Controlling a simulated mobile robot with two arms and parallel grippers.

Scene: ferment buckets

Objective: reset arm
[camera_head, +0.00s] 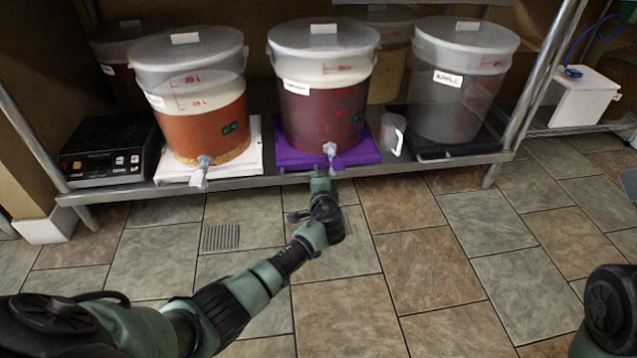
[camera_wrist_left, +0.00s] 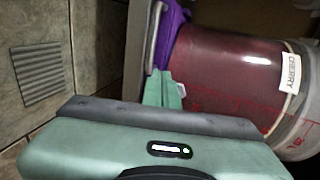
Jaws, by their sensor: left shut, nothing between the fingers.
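My left arm reaches from the lower left of the head view to the shelf's front edge. My left gripper (camera_head: 320,178) is shut and empty, just below the spigot (camera_head: 331,150) of the dark red bucket (camera_head: 322,112). I cannot tell whether it touches the spigot. In the left wrist view its closed green fingers (camera_wrist_left: 162,90) lie beside the red bucket (camera_wrist_left: 222,75), which has a "CHERRY" label. The bucket stands on a purple mat (camera_head: 357,157). My right gripper is out of view; only a part of my right arm shows at the right edge.
A white box (camera_head: 585,97) stands at right. The tiled floor in front is clear.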

